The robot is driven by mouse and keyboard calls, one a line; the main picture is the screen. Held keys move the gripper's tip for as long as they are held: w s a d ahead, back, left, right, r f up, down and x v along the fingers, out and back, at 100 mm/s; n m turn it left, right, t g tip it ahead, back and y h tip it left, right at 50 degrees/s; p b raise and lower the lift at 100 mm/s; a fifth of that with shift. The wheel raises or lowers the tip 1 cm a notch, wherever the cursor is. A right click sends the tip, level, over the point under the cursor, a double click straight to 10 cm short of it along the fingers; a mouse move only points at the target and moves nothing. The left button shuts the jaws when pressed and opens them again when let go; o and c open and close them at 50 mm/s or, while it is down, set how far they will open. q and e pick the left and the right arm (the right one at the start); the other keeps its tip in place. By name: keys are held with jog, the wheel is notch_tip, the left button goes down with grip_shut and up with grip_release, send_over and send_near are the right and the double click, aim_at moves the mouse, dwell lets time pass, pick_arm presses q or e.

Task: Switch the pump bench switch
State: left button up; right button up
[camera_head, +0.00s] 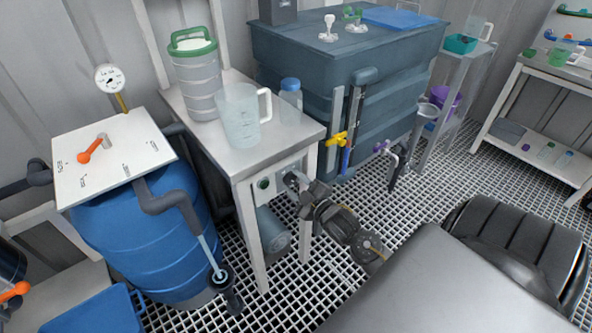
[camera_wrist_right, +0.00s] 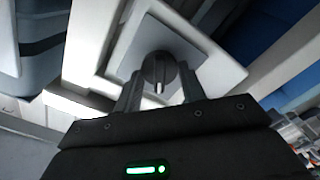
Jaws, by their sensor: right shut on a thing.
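The pump bench (camera_head: 222,148) is a pale table with a grey switch panel (camera_head: 276,183) on its front. The switch is a dark round knob (camera_wrist_right: 159,68) with a pale mark, on a square plate in the right wrist view. The mark points toward the bottom of that picture. My right gripper (camera_head: 298,183) is at the panel, with its fingers (camera_wrist_right: 160,88) on either side of the knob and shut on it. In the head view the gripper mostly hides the knob. My left gripper is not in view.
A clear jug (camera_head: 241,118), a bottle (camera_head: 290,94) and a stacked canister (camera_head: 195,80) stand on the bench. A blue barrel (camera_head: 145,235) is left, with a hanging hose (camera_head: 185,203). A dark tank (camera_head: 300,60) with valves stands behind. Grid floor (camera_head: 330,262) is open in front.

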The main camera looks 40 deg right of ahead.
jog(key=o, duration=1)
jog(key=shift+c, duration=0.2)
jog(key=shift+s, duration=0.15)
jog(key=shift+s, duration=0.35)
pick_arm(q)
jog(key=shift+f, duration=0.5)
pick_arm(e)
jog(key=s, duration=1)
jog(key=shift+w+a, duration=0.1)
